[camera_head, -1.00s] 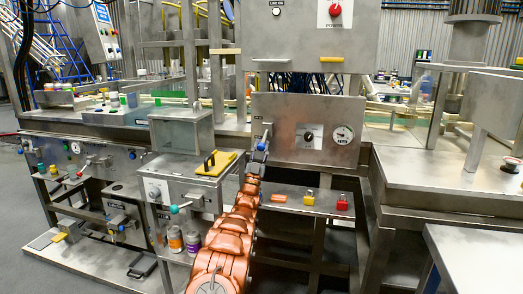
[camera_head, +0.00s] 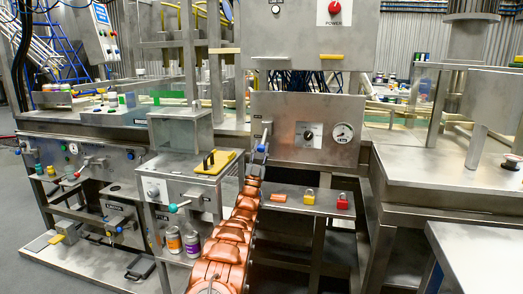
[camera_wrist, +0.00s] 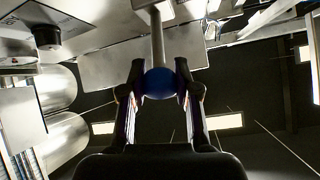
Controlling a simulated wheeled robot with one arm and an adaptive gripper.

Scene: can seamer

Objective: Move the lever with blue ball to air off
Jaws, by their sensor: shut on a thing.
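The lever with the blue ball (camera_head: 262,148) is at the left side of the metal panel, with its ball hanging at the lower end. In the wrist view, the blue ball (camera_wrist: 160,84) sits between the two dark fingers of my gripper (camera_wrist: 160,72), with the metal lever shaft (camera_wrist: 157,36) rising from it. My gripper is shut on the ball. In the head view, my gripper (camera_head: 257,160) is small and partly hidden at the end of my copper arm. The lever's labels are too small to read.
The panel (camera_head: 285,148) holds a black knob (camera_head: 308,135) and a round gauge (camera_head: 343,132). Below it, a shelf (camera_head: 288,206) carries a yellow padlock (camera_head: 309,196) and a red padlock (camera_head: 342,201). A metal box with a yellow handle plate (camera_head: 214,163) stands left of my arm.

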